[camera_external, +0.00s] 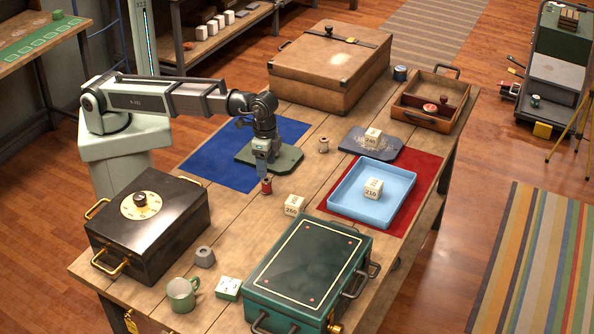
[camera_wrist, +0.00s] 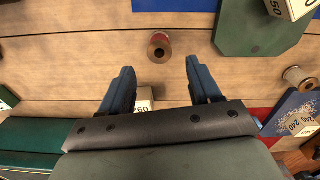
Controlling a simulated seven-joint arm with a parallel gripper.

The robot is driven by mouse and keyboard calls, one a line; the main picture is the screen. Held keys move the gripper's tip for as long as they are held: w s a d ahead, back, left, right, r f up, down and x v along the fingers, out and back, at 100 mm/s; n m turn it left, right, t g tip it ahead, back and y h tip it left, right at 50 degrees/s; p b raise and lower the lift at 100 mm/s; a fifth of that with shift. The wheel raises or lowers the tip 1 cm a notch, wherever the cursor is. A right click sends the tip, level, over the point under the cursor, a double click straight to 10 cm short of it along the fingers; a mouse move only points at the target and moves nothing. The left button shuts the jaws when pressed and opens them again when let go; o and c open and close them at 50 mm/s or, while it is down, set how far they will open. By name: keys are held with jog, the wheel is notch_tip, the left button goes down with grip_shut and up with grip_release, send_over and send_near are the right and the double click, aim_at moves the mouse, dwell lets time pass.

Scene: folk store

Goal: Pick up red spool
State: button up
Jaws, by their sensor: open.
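The red spool (camera_external: 266,187) stands upright on the wooden table, near the front corner of a dark green board. In the wrist view the red spool (camera_wrist: 159,47) is seen from above, showing its tan top with a dark hole. My gripper (camera_external: 263,171) points down just above and behind it. In the wrist view my gripper (camera_wrist: 158,70) has its two blue fingers spread apart, with nothing between them. The spool appears just beyond the fingertips, roughly centred between them. I cannot tell the exact height gap.
The green board (camera_wrist: 245,38) bears a numbered block (camera_wrist: 292,6) close to my gripper. A numbered block (camera_external: 294,205) stands right of the spool. Bare table lies left of the spool.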

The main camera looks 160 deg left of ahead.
jog(key=shift+f, duration=3.5)
jog(key=shift+c, duration=0.2)
jog(key=c, duration=1)
jog(key=shift+r, duration=0.15)
